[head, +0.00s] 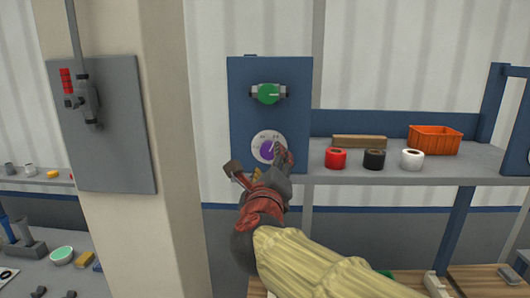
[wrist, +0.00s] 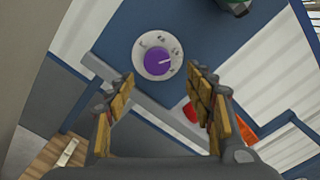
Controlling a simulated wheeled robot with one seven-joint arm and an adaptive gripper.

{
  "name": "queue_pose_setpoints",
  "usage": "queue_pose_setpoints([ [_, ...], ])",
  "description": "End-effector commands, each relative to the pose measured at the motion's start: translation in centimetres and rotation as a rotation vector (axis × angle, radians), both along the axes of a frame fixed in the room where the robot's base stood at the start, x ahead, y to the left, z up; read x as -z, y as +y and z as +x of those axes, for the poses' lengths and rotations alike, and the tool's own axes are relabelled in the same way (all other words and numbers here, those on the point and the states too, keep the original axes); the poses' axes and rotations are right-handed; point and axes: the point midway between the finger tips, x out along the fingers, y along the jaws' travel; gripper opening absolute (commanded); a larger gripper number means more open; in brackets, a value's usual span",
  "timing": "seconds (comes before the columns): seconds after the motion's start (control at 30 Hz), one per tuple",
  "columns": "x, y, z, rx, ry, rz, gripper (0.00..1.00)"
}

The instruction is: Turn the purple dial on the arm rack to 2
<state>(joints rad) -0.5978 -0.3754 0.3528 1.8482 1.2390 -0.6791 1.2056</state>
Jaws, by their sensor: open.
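The purple dial (head: 267,148) is a purple knob on a white round plate with small dark marks, low on a blue upright panel (head: 240,100). In the wrist view the purple dial (wrist: 157,61) lies ahead of my fingers, with a pale pointer line running toward the right of the picture. The marks are too small to read surely. My gripper (head: 260,168) is just below and in front of the dial in the head view. In the wrist view my gripper (wrist: 160,74) has its yellow-padded fingers spread wide, with nothing between them. Contact with the knob is not visible.
A green knob (head: 268,93) sits higher on the same panel. A grey shelf (head: 460,163) to the right holds red (head: 335,159), black (head: 374,160) and white (head: 411,159) rolls, a wooden block (head: 359,141) and an orange bin (head: 434,140). A beige pillar (head: 160,50) stands left.

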Motion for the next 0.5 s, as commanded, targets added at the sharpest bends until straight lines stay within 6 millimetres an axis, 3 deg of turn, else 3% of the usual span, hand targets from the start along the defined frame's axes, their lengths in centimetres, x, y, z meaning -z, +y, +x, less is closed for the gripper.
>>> queue_pose_setpoints([
  [0.5,0.1,-0.2,6.8,-0.001,0.003,-0.003,0.53],
])
